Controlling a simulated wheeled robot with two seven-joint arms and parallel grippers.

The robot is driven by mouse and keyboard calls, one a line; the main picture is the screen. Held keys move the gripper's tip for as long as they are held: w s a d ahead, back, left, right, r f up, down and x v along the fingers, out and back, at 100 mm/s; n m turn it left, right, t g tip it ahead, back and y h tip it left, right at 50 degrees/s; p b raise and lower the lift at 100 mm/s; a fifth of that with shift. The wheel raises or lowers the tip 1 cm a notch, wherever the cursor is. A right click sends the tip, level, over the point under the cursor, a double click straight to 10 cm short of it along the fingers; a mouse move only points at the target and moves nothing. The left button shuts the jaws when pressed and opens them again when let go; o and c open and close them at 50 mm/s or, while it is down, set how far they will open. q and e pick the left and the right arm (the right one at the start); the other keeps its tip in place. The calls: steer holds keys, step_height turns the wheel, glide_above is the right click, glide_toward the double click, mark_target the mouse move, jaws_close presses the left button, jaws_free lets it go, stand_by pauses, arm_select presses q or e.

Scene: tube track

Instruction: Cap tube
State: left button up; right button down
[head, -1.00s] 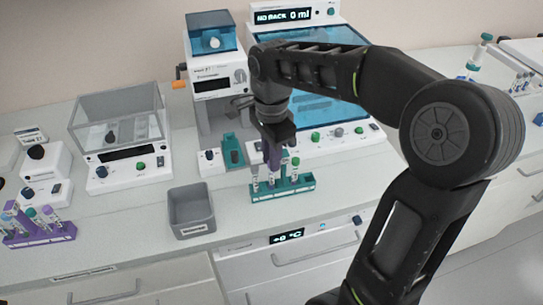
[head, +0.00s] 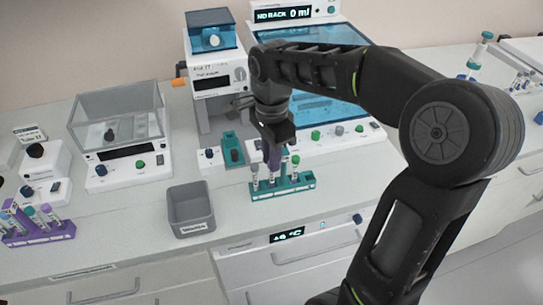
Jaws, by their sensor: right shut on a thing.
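My right gripper (head: 274,150) points down over the teal tube rack (head: 308,182) in the middle of the counter. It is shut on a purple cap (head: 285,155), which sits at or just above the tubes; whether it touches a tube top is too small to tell. Several tubes (head: 255,178) stand upright in the teal rack, partly hidden by the gripper. A purple rack (head: 60,232) with several capped tubes stands at the far left. My left gripper is not in view.
A grey bin (head: 190,208) stands left of the teal rack. A clear-covered balance (head: 118,125) is at left. Free counter lies between the balance and the bin.

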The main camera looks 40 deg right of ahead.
steer(key=c, duration=1.3)
jaws_free()
steer(key=shift+r, duration=0.1)
steer(key=shift+r, duration=0.3)
step_height(320, 180, up, 6)
steer(key=shift+p, duration=0.4)
steer(key=shift+r+p, duration=0.4)
steer(key=shift+r, duration=0.2)
steer(key=shift+f, duration=0.1)
